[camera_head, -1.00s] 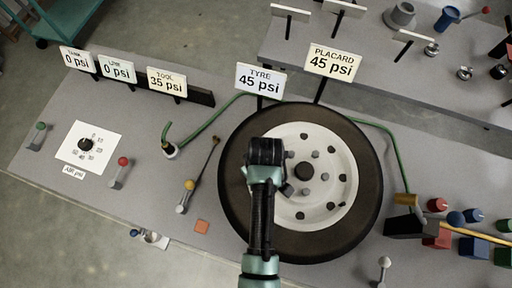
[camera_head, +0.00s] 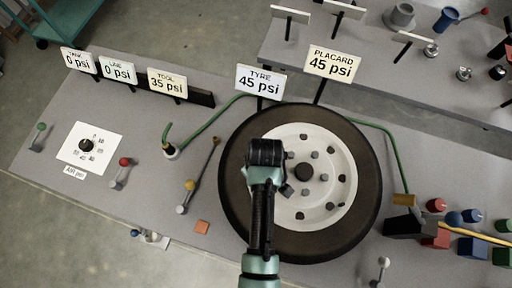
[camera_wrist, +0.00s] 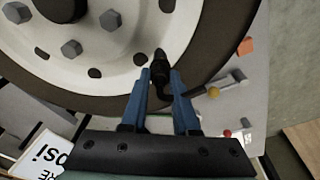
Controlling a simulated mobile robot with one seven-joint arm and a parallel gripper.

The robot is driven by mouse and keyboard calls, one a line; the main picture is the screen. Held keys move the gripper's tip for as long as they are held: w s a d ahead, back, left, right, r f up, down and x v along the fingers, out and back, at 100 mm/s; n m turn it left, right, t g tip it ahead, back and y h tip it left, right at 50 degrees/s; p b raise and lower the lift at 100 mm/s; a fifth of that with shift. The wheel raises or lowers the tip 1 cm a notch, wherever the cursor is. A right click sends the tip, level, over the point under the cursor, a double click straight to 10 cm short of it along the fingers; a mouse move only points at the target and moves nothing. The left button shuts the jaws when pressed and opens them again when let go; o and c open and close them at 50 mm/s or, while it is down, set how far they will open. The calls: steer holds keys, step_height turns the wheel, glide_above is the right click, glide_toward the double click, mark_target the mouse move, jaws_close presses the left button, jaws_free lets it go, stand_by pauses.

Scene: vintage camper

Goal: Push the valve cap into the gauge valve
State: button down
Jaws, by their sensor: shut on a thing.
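The wheel (camera_head: 233,198) lies flat on the bench, a black tyre around a white rim (camera_head: 318,137). I cannot tell cap from valve here. In the head view my wrist hides this spot. The tyre sign (camera_head: 261,80) and the placard (camera_head: 331,63) both read 45 psi.
Left of the wheel stand a yellow-knobbed lever (camera_head: 187,196), a red-knobbed lever (camera_head: 121,172), a dial (camera_head: 87,146) and a green hose (camera_head: 205,125). An orange square (camera_head: 201,227) lies near the front edge. Coloured parts (camera_head: 470,247) crowd the right side.

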steer(key=shift+f+b, duration=0.4)
steer(key=shift+f, duration=0.15)
steer(key=c, duration=0.6)
jaws_free()
step_height(320, 180, up, 13)
steer(key=s+b, duration=0.1)
steer(key=b, duration=0.1)
steer(key=shift+d, duration=0.45)
steer(key=shift+s+f, duration=0.1)
